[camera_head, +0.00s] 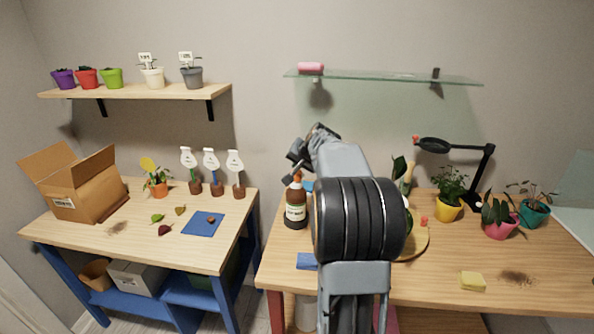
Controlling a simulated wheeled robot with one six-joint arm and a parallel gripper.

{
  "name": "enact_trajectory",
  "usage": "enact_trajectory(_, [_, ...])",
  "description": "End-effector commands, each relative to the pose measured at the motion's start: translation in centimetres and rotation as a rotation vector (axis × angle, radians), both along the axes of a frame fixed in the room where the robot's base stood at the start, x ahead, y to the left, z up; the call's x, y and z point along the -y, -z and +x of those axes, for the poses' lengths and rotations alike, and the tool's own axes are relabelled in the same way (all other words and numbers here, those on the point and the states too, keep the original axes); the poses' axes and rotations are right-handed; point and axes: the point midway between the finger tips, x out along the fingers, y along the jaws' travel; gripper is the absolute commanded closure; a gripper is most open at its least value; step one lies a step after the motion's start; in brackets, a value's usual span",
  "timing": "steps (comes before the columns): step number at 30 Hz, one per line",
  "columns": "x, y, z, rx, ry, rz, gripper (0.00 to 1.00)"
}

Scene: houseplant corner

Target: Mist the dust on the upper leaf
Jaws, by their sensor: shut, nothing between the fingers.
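A brown bottle (295,211) with an orange top and a pale label stands upright on the right table, left of my arm. My gripper (295,161) is shut and empty, just above the bottle's top in the picture; I cannot tell whether it touches it. A plant with a dark green upright leaf (399,167) stands right of my arm, partly hidden by it. I cannot make out dust on that leaf.
A round wooden board (416,247) lies partly behind my arm. A black lamp (484,175), potted plants and a yellow sponge (473,281) are on the right. A glass shelf (390,77) hangs above. The left table (120,249) holds an open carton (85,190).

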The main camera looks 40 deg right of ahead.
Motion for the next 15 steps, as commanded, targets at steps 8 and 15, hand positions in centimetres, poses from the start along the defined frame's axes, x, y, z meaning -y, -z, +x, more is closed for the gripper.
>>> enact_trajectory(8, [-0.01,0.08,-0.01,-0.002,-0.001,0.001,1.00])
enact_trajectory(15, [0.00,0.54,-0.01,-0.002,-0.001,0.001,1.00])
